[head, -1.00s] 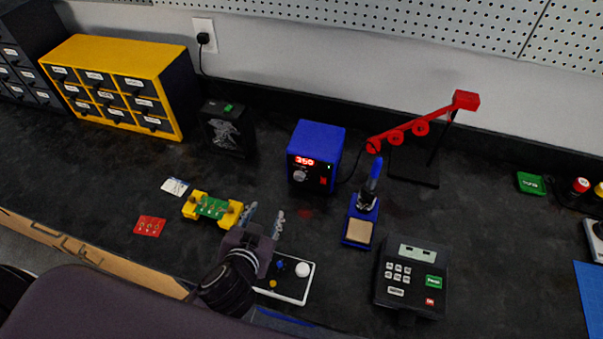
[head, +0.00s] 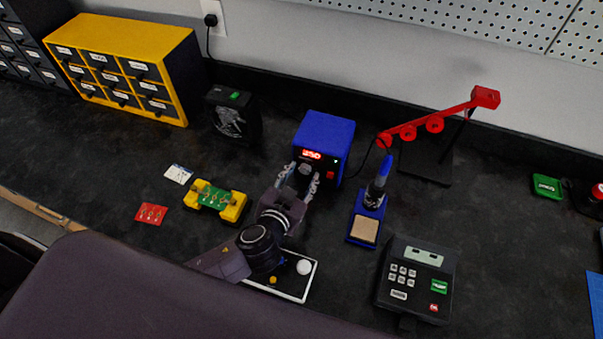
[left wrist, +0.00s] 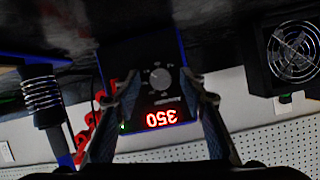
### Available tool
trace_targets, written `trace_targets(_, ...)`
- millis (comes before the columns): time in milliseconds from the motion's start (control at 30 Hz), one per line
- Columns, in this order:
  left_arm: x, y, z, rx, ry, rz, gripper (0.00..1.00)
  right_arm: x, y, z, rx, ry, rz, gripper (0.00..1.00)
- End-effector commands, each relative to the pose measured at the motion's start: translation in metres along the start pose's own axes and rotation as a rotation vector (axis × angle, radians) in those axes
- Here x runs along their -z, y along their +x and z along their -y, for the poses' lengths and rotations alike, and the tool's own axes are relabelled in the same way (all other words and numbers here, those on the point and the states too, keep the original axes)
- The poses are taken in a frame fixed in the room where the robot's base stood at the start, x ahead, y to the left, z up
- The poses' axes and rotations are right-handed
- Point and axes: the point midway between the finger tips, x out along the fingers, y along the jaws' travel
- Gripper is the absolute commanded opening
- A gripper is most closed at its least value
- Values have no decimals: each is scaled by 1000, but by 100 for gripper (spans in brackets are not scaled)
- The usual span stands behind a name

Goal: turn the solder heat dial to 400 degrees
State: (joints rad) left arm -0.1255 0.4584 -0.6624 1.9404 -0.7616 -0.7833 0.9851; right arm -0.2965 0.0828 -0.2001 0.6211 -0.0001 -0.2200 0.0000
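The blue solder station (head: 327,134) stands against the back of the bench. Its red display (head: 312,155) reads 350, and shows upside down in the left wrist view (left wrist: 161,118). The round grey heat dial (left wrist: 161,78) is below the display on the front panel. My left gripper (head: 303,176) is open in front of the panel. In the left wrist view its two fingers (left wrist: 160,88) stand on either side of the dial, with gaps between them and it. I cannot tell how far the fingertips are from the panel. My right gripper is not in view.
A soldering iron in its blue stand (head: 365,229) is right of the station, with a red-armed holder (head: 440,118) behind. A black fan box (head: 232,118) is to the left. A yellow board holder (head: 215,202) and white-edged tray (head: 312,282) lie near my left arm.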

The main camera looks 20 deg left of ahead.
Motion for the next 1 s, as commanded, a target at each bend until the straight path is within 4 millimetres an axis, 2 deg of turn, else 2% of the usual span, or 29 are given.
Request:
trace_targets(233, 0, 1, 0, 0, 0, 0, 38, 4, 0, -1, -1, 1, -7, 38)
trace_targets(600, 0, 1, 0, -1, 0, 0, 0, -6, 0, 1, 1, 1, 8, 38)
trace_targets(1000, -1, 0, -2, 29, 75, 7, 0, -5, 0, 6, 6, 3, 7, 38)
